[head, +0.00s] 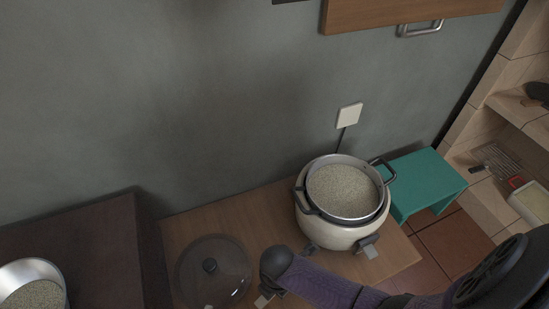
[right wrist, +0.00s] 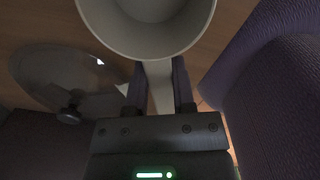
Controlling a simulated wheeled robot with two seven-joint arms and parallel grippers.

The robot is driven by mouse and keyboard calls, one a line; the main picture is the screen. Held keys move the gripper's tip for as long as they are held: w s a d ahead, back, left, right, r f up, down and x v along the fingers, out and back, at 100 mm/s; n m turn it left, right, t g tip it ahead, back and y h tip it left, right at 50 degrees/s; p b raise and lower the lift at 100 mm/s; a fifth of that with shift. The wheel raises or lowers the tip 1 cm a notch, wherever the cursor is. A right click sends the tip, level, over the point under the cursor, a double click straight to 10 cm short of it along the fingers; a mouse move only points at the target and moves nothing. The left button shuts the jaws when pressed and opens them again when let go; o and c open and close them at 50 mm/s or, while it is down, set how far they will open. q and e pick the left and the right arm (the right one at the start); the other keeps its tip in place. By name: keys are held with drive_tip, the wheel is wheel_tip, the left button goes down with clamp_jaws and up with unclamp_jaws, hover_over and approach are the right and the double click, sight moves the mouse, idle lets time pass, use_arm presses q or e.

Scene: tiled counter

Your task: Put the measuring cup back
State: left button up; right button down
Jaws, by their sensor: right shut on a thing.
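The measuring cup (right wrist: 150,42) is a pale, round, empty-looking cup at the top of the right wrist view. My right gripper (right wrist: 158,84) is shut on its handle (right wrist: 160,88), with one finger on each side. The cup is above a wooden surface. In the head view my right arm reaches in from the lower right, and I cannot make out the cup there. My left gripper is not in view.
A white rice cooker (head: 340,234) holds a dark-handled pot of grain (head: 345,190) on the wooden table (head: 210,213). A glass lid (head: 232,268) lies left of my arm. A metal bowl of grain (head: 42,270) stands lower left. A teal stool (head: 425,178) stands right.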

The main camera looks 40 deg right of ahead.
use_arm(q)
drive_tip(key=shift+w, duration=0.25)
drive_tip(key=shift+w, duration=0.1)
use_arm(e)
drive_tip(key=shift+f, duration=0.15)
drive_tip(key=shift+c, duration=2.3)
unclamp_jaws()
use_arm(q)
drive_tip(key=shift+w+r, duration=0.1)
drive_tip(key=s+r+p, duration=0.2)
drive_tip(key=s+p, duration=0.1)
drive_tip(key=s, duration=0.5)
use_arm(e)
wheel_tip(320, 180, up, 4)
drive_tip(key=shift+w+r, duration=0.1)
drive_tip(key=shift+r, duration=0.1)
use_arm(q)
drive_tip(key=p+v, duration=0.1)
drive_tip(key=p, duration=0.1)
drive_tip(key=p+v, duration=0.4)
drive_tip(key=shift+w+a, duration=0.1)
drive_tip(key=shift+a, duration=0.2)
use_arm(e)
wheel_tip(320, 180, up, 8)
drive_tip(key=shift+f, duration=0.1)
